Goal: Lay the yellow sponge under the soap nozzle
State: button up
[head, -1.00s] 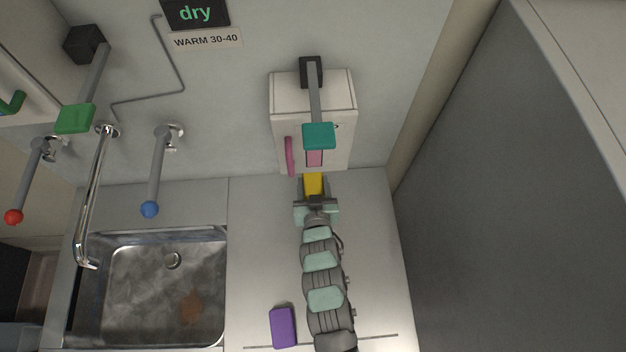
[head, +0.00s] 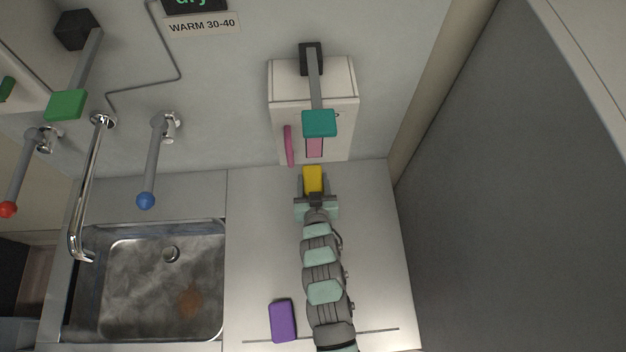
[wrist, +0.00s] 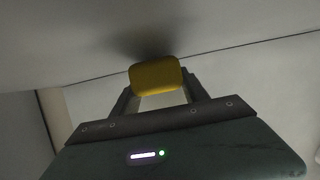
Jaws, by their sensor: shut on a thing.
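The yellow sponge (head: 313,178) is between the fingers of my gripper (head: 313,186), below the soap dispenser on the right side of the counter. In the wrist view the yellow sponge (wrist: 155,76) sits at the fingertips of my gripper (wrist: 158,92), which is shut on it. A dark shadow lies beyond the sponge there. The soap dispenser (head: 343,88) is a white wall box with a teal paddle (head: 319,123) on a grey lever and a pink strip. Its nozzle underside is hidden from the head view. I cannot tell whether the sponge touches the counter.
A purple sponge (head: 283,320) lies on the counter (head: 259,240) left of my arm. A steel sink (head: 133,325) with a tap (head: 84,200) and red and blue levers is at left. A grey panel (head: 490,180) bounds the right.

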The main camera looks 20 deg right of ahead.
jog(key=shift+f, duration=0.4)
jog(key=o, duration=1.6)
jog(key=shift+c, duration=0.2)
jog(key=b+v, duration=0.1)
jog(key=v, duration=0.9)
jog(key=shift+s+a+r, duration=0.1)
jog(key=shift+s+r, duration=0.1)
jog(key=shift+s, duration=0.15)
